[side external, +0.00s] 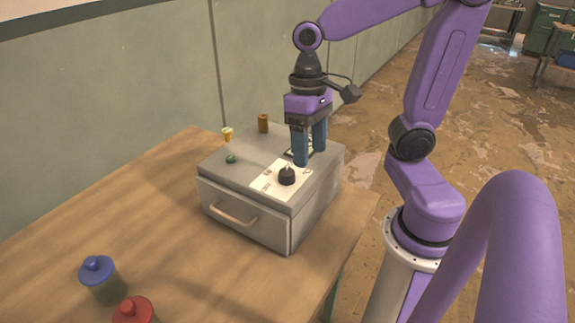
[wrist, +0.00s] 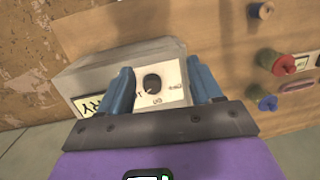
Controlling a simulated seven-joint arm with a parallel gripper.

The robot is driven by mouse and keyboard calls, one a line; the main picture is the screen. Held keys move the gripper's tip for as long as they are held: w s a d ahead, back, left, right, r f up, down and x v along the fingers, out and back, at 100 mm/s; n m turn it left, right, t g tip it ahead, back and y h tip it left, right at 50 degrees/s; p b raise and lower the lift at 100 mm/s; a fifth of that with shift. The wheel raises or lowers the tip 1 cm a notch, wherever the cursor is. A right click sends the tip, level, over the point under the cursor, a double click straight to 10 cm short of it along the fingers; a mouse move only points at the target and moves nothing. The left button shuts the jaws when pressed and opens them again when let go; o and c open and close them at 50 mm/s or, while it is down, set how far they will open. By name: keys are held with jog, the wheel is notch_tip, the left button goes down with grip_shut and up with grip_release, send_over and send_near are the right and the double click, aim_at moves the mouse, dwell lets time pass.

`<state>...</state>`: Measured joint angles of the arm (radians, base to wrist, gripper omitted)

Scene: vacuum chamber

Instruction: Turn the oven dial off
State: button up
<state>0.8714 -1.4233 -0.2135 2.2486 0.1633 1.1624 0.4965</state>
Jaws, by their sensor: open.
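The oven is a grey box (side external: 243,191) with a front handle, standing on the wooden table. Its dial (side external: 287,177) is a round black knob with a light mark, on a white labelled panel on top. The dial also shows in the wrist view (wrist: 152,82), with small lettering around it that is too small to read surely. My gripper (side external: 309,157) is open and empty, pointing down at the oven top, just behind and right of the dial. In the wrist view its blue fingers (wrist: 163,80) stand apart, one on either side of the dial, not gripping it.
A small green item (side external: 231,159) lies on the oven top. A yellow item (side external: 227,134) and a brown cylinder (side external: 263,123) stand at the back. Blue-topped (side external: 98,273) and red-topped (side external: 135,311) containers stand front left. The table left of the oven is clear.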

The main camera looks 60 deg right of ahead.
jog(key=w+d+r+m+y, duration=0.25)
jog(key=w+d+m, duration=0.2)
jog(key=m, duration=1.05)
send_near(287, 172)
jog(key=shift+y, duration=0.25)
jog(key=x, duration=0.8)
jog(key=shift+d+f, duration=0.15)
jog(key=shift+f, duration=0.2)
jog(key=c, duration=1)
